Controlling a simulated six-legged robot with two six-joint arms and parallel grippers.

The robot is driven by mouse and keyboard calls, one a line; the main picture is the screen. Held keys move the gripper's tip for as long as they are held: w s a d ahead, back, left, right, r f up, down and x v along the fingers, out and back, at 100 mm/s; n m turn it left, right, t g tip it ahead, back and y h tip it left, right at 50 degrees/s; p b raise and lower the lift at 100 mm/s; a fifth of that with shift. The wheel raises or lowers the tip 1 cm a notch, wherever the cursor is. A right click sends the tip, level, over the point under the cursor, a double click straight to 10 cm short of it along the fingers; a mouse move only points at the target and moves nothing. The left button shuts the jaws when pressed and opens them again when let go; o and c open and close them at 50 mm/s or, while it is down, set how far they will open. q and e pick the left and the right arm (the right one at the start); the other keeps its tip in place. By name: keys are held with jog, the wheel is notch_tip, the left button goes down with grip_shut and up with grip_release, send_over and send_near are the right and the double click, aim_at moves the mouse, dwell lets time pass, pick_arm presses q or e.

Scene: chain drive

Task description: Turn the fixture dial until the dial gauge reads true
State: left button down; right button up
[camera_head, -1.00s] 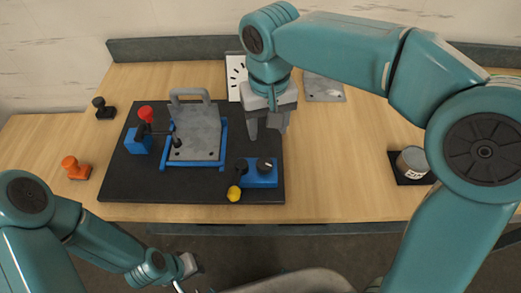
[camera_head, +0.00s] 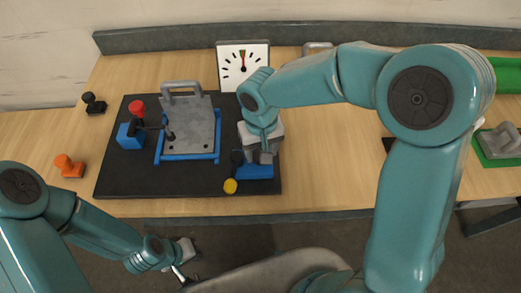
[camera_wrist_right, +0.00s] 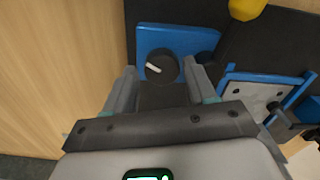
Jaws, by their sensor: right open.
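The dial is a black round knob (camera_wrist_right: 161,68) with a white pointer line, on a blue block (camera_wrist_right: 183,39) in the right wrist view. My right gripper (camera_wrist_right: 166,82) is open with its fingers on either side of the knob; contact cannot be told. In the head view my right gripper (camera_head: 262,156) is over the blue block (camera_head: 256,172) and hides the knob. The dial gauge (camera_head: 243,66) is a white square face with black ticks, and red and green marks near the top. My left gripper (camera_head: 184,262) hangs low in front of the table, its jaws unclear.
A grey plate (camera_head: 189,126) with a handle sits in a blue frame on the black board (camera_head: 120,180). A red-knobbed clamp (camera_head: 137,107) stands left of it. A yellow knob (camera_head: 230,186) is beside the blue block. The wood right of the board is mostly clear.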

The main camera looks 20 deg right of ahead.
jog(key=shift+f, duration=0.6)
jog(key=shift+w+a+f, duration=0.15)
jog(key=shift+w+f, duration=0.1)
jog(key=shift+f, duration=0.2)
jog(key=shift+s, duration=0.2)
jog(key=shift+c, duration=1)
jog(key=c, duration=0.6)
jog(key=shift+n+b, duration=0.5)
jog(key=shift+n, duration=0.3)
jog(key=shift+r+n, duration=0.1)
jog(key=shift+n, duration=0.9)
